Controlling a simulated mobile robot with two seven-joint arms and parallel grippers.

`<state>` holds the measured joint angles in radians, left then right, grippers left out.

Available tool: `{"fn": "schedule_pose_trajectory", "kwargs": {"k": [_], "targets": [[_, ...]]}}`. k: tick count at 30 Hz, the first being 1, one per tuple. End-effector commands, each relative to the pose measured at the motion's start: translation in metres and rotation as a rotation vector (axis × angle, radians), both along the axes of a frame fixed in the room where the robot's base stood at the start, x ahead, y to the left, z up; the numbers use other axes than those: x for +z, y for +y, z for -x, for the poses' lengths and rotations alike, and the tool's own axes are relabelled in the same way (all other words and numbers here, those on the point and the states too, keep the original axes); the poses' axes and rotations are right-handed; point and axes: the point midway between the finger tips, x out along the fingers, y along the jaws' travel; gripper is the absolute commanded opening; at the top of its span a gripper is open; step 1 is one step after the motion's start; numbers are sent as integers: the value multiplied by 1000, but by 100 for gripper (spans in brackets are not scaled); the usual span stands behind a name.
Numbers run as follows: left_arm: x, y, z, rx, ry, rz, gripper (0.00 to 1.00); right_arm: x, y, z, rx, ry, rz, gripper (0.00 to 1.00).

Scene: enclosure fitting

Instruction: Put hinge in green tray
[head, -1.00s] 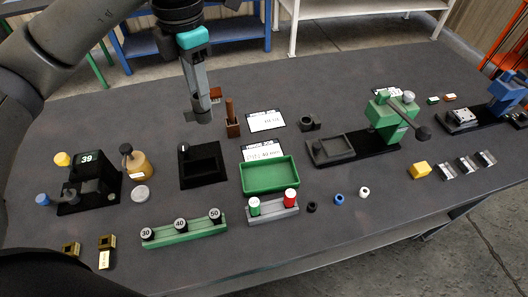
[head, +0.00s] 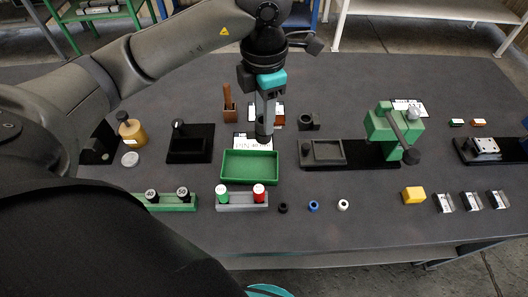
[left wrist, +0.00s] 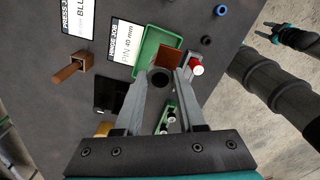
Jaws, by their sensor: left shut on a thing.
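My left gripper (head: 265,137) is shut on the hinge, a brown plate (head: 280,108) with a dark round part. In the left wrist view the plate (left wrist: 171,60) shows beyond the fingertips (left wrist: 162,84), over the tray's edge in the picture. The green tray (head: 250,166) is a shallow, empty rectangle on the table. The gripper hangs above the table at the tray's back edge, with the hinge apart from the tray floor. My right gripper (left wrist: 276,36) shows at the right of the left wrist view, with its fingers apart and empty.
A grey rack with green and red pegs (head: 241,201) stands in front of the tray. A black fixture (head: 190,144) is to its left and a green press (head: 388,130) to its right. A wooden-handled tool (head: 229,104) stands behind. Small rings lie to the front right.

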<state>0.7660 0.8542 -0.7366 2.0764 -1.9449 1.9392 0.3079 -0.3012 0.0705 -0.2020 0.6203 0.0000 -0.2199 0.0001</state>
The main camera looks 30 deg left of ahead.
Motion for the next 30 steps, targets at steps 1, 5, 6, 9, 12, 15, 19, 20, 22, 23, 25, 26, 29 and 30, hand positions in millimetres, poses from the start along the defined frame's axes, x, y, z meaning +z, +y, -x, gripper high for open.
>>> {"fn": "schedule_pose_trajectory", "kwargs": {"k": [1, 5, 6, 9, 12, 15, 19, 20, 22, 23, 25, 26, 29, 30], "targets": [[-16, 0, 2, 1, 6, -1, 0, -2, 0, 1, 1, 1, -1, 50], [-50, 0, 1, 1, 3, -1, 0, -5, 0, 1, 1, 1, 0, 50], [-58, 0, 1, 1, 4, 0, 0, -6, -1, 1, 2, 1, 1, 50], [-75, 0, 0, 0, 0, 0, 0, -7, -3, 1, 2, 1, 4, 50], [-84, 0, 0, 0, -1, 0, 0, -7, -5, 1, 2, 2, 7, 50], [-89, 0, -1, -1, -2, 0, 0, -8, -7, 1, 3, 1, 9, 50], [-104, 0, 1, -1, 1, -1, 0, -9, -8, 0, 2, 1, 11, 50], [-109, 0, 0, 0, 1, -1, 0, -10, -8, 0, 2, 1, 11, 50], [-120, 0, 1, 0, 2, 0, 0, -11, -8, 0, 1, 1, 11, 50], [-124, 0, 0, 0, 0, 0, 0, -12, -8, 0, 1, 1, 11, 50], [-130, 0, 0, -1, -1, 1, 0, -12, -8, 0, 1, 1, 11, 50], [-131, 0, 0, -1, -1, 0, 0, -12, -8, 0, 1, 1, 11, 50], [-130, 0, -1, -1, -4, 0, 0, -12, -8, 0, 0, 1, 11, 50], [-130, 0, -1, -1, -4, 0, 0, -12, -8, 0, 0, 1, 11, 50]]}}
